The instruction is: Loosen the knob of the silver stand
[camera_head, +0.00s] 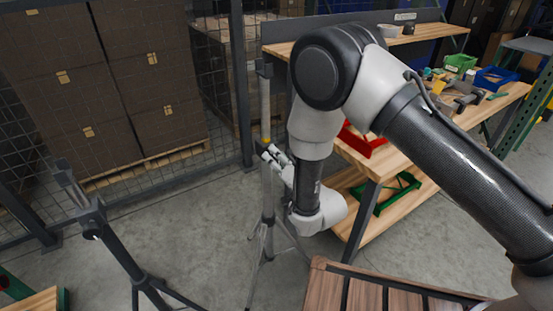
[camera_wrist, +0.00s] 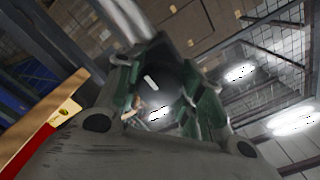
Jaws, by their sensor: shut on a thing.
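The silver stand (camera_head: 266,105) is upright in the middle of the head view, with a pale pole and thin splayed legs. My gripper (camera_head: 268,153) reaches it from the right at about mid-height of the pole, beside a small yellow spot. In the wrist view my gripper (camera_wrist: 160,95) has its green-padded fingers closed around a dark round knob (camera_wrist: 163,78). The pale pole (camera_wrist: 122,18) runs up behind the knob. In the head view the knob is hidden by the fingers.
A dark stand (camera_head: 118,245) is at the left. Stacked brown boxes (camera_head: 120,70) are behind a mesh fence. A slatted wooden surface (camera_head: 335,290) lies in front. Grey floor is open between the stands.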

